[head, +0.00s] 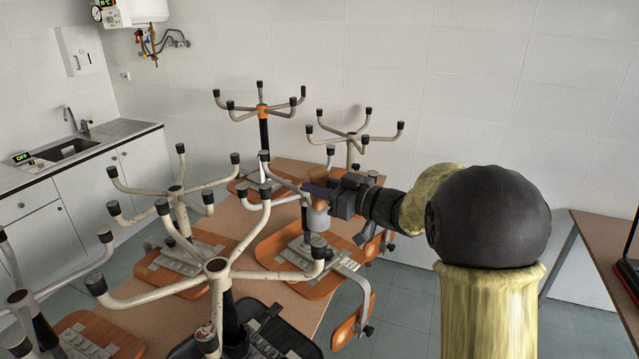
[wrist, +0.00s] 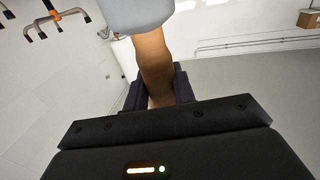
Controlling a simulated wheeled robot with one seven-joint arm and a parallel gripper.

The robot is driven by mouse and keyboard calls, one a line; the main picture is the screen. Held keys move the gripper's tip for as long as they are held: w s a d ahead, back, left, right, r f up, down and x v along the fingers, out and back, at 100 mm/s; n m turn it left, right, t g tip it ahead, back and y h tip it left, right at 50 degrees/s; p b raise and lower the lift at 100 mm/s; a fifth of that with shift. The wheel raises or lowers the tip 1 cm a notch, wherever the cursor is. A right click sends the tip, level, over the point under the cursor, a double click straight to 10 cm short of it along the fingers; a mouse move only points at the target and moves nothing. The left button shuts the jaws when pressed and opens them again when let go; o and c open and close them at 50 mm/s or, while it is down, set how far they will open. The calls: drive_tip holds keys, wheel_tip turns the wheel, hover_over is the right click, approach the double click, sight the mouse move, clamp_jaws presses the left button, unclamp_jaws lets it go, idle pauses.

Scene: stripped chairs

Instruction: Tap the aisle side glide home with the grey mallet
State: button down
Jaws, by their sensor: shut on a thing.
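My gripper (head: 322,191) is shut on the wooden handle of the grey mallet (head: 317,219). The mallet's grey head hangs just below the jaws, among the legs of an upturned chair base in the middle of the table. In the wrist view the tan handle (wrist: 155,62) runs between the dark fingers of my gripper (wrist: 160,88) to the grey head (wrist: 136,14) at the top edge. Black glides cap the leg ends, such as one glide (head: 318,241) on the nearest base. I cannot tell which is the aisle side glide, or whether the mallet touches any leg.
Several upturned chairs with pale star bases crowd the brown table (head: 237,222). An orange-hubbed base (head: 262,110) stands at the back. A sink counter (head: 75,150) is at the left, and another table (head: 600,238) at the right. Open floor shows between the tables.

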sight(320, 170)
drive_tip(key=shift+w+f, duration=0.1)
drive_tip(key=shift+f, duration=0.4)
wheel_tip(320, 170, down, 4)
drive_tip(key=b, duration=0.3)
drive_tip(key=shift+f+b, duration=0.25)
drive_tip(key=shift+b, duration=0.05)
drive_tip(key=shift+r, duration=0.1)
drive_tip(key=shift+r+p, duration=1.55)
drive_tip(key=shift+r, duration=0.25)
wheel_tip(320, 170, up, 5)
drive_tip(key=p, duration=0.4)
